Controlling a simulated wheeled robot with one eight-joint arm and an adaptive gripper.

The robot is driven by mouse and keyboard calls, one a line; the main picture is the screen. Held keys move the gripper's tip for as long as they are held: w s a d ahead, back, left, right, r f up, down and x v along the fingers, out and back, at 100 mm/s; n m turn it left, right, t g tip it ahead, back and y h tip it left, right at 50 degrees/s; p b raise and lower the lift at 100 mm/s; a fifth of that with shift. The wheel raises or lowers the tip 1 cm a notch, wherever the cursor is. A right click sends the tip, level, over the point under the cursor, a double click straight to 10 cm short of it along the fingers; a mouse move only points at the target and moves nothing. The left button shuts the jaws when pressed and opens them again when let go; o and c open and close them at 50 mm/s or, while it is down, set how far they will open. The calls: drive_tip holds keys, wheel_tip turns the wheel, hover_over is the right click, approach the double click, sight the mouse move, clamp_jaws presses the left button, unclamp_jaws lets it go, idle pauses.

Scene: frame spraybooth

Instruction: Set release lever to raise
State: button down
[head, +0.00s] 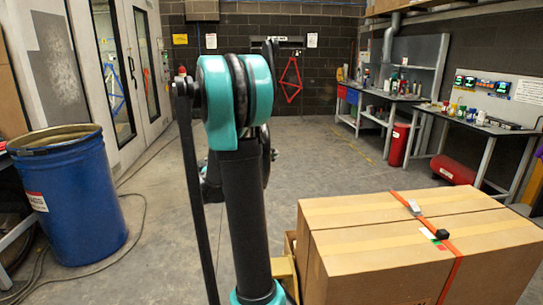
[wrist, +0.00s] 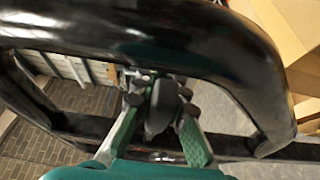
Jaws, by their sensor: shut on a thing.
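In the wrist view, a dark grey piece with a rounded end (wrist: 162,106), which looks like the release lever, sits between my fingers. My gripper (wrist: 160,98), with its green and grey fingers, is shut on it from both sides. A thick black curved bar (wrist: 130,48) crosses close in front of the camera and hides part of the surroundings. The lever's mount and its raise or lower setting cannot be made out. In the head view my own teal and black arm fills the middle, and the gripper and lever are hidden behind it.
A large cardboard box (head: 420,235) with a red strap stands at the front right. A blue drum (head: 72,205) stands at the left by the booth doors. Workbenches (head: 478,128) line the right wall, with a red cylinder (head: 399,145) near them. The middle floor beyond my arm is clear.

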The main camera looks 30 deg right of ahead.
drive_tip(key=f+m, duration=0.1)
drive_tip(key=m+h, duration=0.1)
drive_tip(key=m, duration=0.1)
drive_tip(key=shift+w+f, duration=0.15)
drive_tip(key=shift+f, duration=0.2)
drive_tip(key=c, duration=1.5)
unclamp_jaws()
drive_tip(key=a, duration=0.4)
drive_tip(key=a+f, duration=0.1)
drive_tip(key=a, duration=0.7)
drive_tip(key=shift+f, duration=0.25)
